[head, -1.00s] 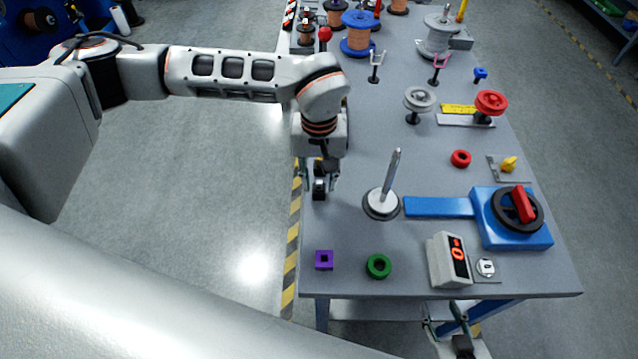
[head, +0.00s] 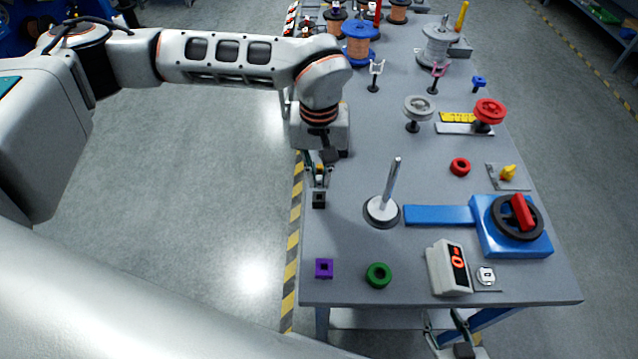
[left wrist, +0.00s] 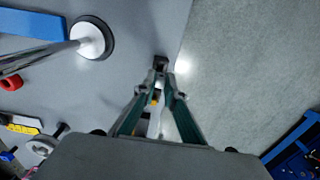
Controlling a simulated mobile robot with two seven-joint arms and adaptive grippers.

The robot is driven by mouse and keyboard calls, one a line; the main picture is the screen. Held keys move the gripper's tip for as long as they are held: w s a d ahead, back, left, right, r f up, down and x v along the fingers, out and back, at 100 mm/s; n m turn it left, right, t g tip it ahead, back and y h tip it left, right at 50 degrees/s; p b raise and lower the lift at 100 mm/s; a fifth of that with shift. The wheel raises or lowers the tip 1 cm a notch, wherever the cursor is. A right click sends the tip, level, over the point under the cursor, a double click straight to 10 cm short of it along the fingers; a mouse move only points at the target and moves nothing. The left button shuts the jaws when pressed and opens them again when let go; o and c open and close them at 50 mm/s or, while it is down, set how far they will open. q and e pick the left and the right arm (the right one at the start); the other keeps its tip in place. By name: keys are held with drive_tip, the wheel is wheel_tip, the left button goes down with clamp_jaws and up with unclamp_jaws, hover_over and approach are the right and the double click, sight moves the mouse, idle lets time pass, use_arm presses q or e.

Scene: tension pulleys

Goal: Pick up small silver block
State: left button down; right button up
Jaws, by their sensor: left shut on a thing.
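The small silver block (head: 319,201) is a little dark-edged grey piece near the left edge of the table. My left gripper (head: 319,180) points down from above and is shut on it. In the left wrist view the block (left wrist: 161,62) shows dark between the tips of my left gripper (left wrist: 160,80). I cannot tell whether the block still touches the table. My right gripper (head: 449,325) is low in the head view, beyond the table's front edge, empty with its fingers apart.
A silver post on a round base (head: 382,211) stands right of the left gripper. A purple square piece (head: 324,269) and a green ring (head: 378,275) lie nearer the front. A blue tension device (head: 512,235) and a display box (head: 449,268) stand to the right.

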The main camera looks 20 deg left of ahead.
use_arm(q)
wheel_tip(320, 180, up, 16)
drive_tip(key=shift+f+p, duration=0.2)
drive_tip(key=shift+p, duration=0.15)
idle(0.4)
drive_tip(key=s+a+f+m, duration=0.2)
drive_tip(key=a+f+m, duration=0.1)
drive_tip(key=a+f, duration=0.65)
wheel_tip(320, 180, up, 10)
drive_tip(key=f+n, duration=0.1)
drive_tip(key=n, duration=0.2)
hover_over(319, 185)
drive_tip(key=shift+w+a+r, duration=0.1)
drive_tip(key=shift+w+r, duration=0.15)
drive_tip(key=shift+w, duration=0.1)
wheel_tip(319, 185, down, 20)
drive_tip(key=shift+r, duration=0.15)
drive_tip(key=shift+b, duration=0.35)
